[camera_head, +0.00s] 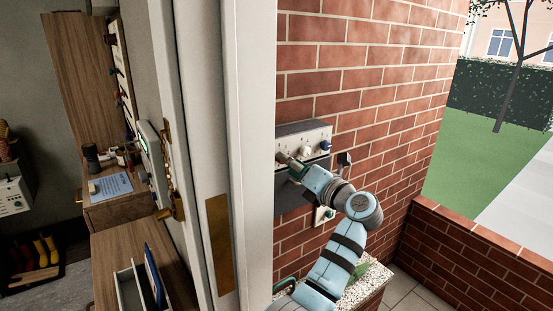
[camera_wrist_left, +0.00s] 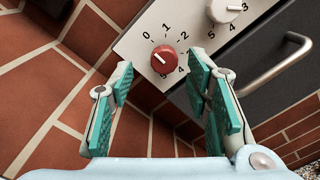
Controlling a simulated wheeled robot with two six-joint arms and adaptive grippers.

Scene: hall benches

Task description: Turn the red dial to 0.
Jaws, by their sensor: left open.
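The red dial (camera_wrist_left: 163,60) is on a pale control panel, with black numbers from 0 to 5 around it. A white mark shows on its upper-left side; I cannot tell exactly which number it lines up with. My left gripper (camera_wrist_left: 164,108) is open, its teal-padded fingers apart, with the dial beyond and between their tips. I see no contact. In the head view my left gripper (camera_head: 285,161) is at the left part of the panel (camera_head: 313,136), and the red dial is hidden there. My right gripper is not in view.
A white knob (camera_wrist_left: 226,9) sits beside the red dial. A metal bar handle (camera_wrist_left: 275,68) crosses the dark front below the panel. A brick wall (camera_head: 370,65) surrounds the unit, and a white door frame (camera_head: 250,120) stands close on the left.

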